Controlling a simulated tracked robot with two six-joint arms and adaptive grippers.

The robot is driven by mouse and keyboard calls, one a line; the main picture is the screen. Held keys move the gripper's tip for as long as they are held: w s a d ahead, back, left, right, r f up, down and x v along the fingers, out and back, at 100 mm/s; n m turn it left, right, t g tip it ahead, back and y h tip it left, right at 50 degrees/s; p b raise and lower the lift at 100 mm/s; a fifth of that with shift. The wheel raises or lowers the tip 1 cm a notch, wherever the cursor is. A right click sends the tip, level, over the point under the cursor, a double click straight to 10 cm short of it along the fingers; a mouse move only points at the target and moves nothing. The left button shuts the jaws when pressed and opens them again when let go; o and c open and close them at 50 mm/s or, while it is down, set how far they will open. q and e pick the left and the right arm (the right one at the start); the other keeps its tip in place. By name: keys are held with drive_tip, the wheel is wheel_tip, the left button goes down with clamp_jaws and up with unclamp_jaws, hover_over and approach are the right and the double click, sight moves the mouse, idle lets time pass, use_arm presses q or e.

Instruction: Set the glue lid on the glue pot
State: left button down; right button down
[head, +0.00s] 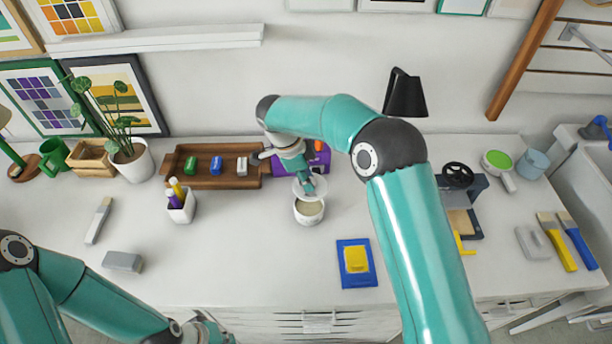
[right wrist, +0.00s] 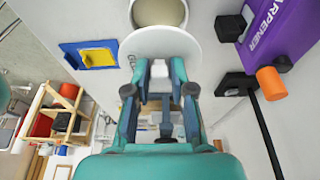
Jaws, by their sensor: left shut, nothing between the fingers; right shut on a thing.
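The white glue pot (head: 309,219) stands on the bench near the middle, its beige contents showing through the open top. In the right wrist view, the pot's beige opening (right wrist: 160,11) is at the top edge. My right gripper (head: 306,186) is shut on the white glue lid (head: 297,188), just behind the pot's opening in the head view. In the right wrist view, the lid (right wrist: 162,42) is a pale disc in front of the fingers (right wrist: 160,90), partly overlapping the pot. Whether lid and pot touch is unclear. My left gripper (head: 212,330) is shut and empty at the front edge.
A wooden tray (head: 225,180) with small blocks is behind and left of the pot. A purple sharpener (right wrist: 282,28) stands close by the lid. A pen cup (head: 182,211) is left. A blue-and-yellow pad (head: 356,280) lies front right.

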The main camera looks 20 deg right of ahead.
drive_tip(key=shift+f+b, duration=0.3)
drive_tip(key=shift+f, duration=0.45)
wheel_tip(320, 180, down, 5)
drive_tip(key=b, duration=0.3)
drive_tip(key=shift+r, duration=0.15)
drive_tip(key=shift+r, duration=0.1)
drive_tip(key=shift+a+b, duration=0.1)
drive_tip(key=shift+b, duration=0.25)
drive_tip(key=shift+f+b, duration=0.85)
idle(0.3)
